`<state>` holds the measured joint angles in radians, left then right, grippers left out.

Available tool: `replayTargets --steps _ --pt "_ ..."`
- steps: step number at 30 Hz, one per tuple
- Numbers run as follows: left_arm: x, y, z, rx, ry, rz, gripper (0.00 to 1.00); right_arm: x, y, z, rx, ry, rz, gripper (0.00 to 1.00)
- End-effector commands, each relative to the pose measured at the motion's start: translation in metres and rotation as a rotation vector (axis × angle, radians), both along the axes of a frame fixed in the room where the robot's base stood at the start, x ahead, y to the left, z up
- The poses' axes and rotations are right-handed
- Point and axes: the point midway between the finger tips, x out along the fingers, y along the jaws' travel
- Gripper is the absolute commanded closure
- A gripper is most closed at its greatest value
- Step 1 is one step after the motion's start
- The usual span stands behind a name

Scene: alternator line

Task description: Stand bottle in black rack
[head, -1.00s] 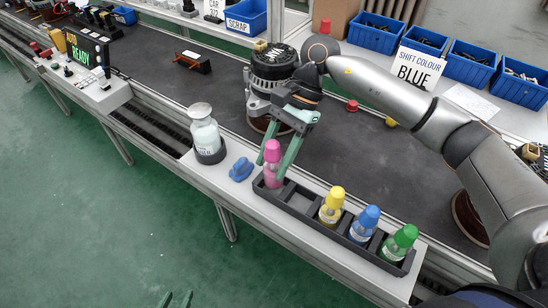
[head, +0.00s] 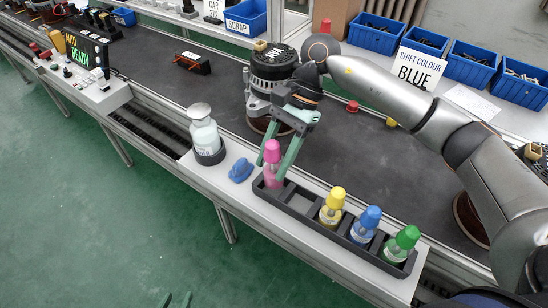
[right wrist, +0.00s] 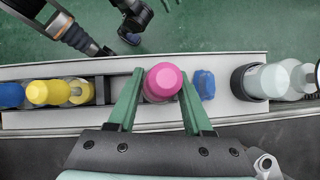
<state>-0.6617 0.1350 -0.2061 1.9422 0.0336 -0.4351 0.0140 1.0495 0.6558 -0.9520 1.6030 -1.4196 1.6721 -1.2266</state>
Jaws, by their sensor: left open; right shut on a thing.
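A pink-capped bottle (head: 273,157) stands upright in the leftmost compartment of the black rack (head: 305,217). My right gripper (head: 273,172) is shut on it from the far side. In the right wrist view, the pink cap (right wrist: 165,81) sits between the green fingers of this gripper (right wrist: 160,102). The bottle's base is hidden by the rack wall. Yellow (head: 332,207), blue (head: 365,224) and green (head: 400,244) bottles stand farther right in the rack, with an empty compartment beside the pink one. My left gripper (head: 176,300) shows only its green fingertips at the bottom edge, open and away from the rack.
A white bottle (head: 204,137) stands in a dark round holder left of the rack. A small blue object (head: 241,170) lies between them. An alternator (head: 272,75) stands on the dark belt behind my right gripper. A sign (head: 415,68) reads "SHIFT COLOUR BLUE".

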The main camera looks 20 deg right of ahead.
Motion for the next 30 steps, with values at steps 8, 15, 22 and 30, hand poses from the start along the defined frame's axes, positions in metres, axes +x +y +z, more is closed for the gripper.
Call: replayTargets --steps 8,15,22,30 --pt "0.0 0.001 -0.003 0.0 0.001 0.001 0.5 0.0 0.0 -0.003 0.0 -0.001 -0.001 1.0" --pt "-0.001 0.0 -0.008 0.0 0.002 0.001 0.5 0.0 0.0 -0.007 0.0 -0.001 -0.001 1.0" --pt "-0.001 0.0 -0.012 0.0 0.002 0.001 0.5 0.0 0.0 -0.011 0.0 -0.001 -0.001 1.0" --pt "-0.001 0.0 -0.017 0.0 0.002 0.001 0.5 0.0 0.0 -0.016 0.0 -0.001 -0.001 1.0"
